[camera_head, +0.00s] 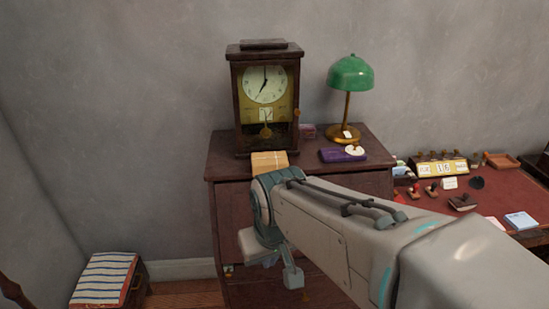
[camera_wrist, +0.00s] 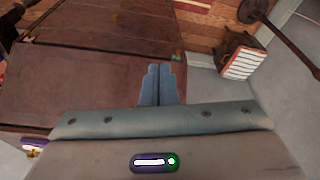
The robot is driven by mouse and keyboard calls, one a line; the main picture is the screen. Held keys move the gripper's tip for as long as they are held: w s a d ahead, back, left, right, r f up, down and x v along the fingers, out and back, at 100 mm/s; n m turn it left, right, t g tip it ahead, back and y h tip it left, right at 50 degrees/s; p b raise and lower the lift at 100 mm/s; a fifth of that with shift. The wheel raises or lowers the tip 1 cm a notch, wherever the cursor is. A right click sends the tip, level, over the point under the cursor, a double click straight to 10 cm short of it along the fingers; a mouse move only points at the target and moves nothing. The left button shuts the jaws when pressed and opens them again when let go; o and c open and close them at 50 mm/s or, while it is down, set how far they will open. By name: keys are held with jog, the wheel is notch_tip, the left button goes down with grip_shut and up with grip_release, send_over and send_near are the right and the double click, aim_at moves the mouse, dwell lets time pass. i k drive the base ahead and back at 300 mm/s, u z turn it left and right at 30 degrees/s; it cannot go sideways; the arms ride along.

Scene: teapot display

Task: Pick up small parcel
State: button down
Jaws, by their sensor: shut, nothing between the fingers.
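A small tan parcel (camera_head: 268,161) lies on top of the dark wooden cabinet (camera_head: 224,160), near its front edge and in front of the clock. Its lower part is partly hidden behind my arm. In the wrist view, my gripper (camera_wrist: 158,70) has its two blue-grey fingers together, with nothing between them. It points down past the cabinet's brown front, and the parcel cannot be made out there. In the head view, the hand hangs below the parcel, in front of the cabinet.
The tall clock (camera_head: 265,95) stands behind the parcel. A green lamp (camera_head: 350,75) and a purple box (camera_head: 340,155) are to its right. A desk (camera_head: 490,210) with stamps stands further right. A striped box (camera_head: 105,280) sits on the floor at left.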

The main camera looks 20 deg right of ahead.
aim_at(263, 162)
jog(key=u, duration=0.05)
jog(key=k, duration=0.2)
jog(key=z, duration=1.1)
jog(key=i, duration=0.8)
jog(key=u, duration=0.55)
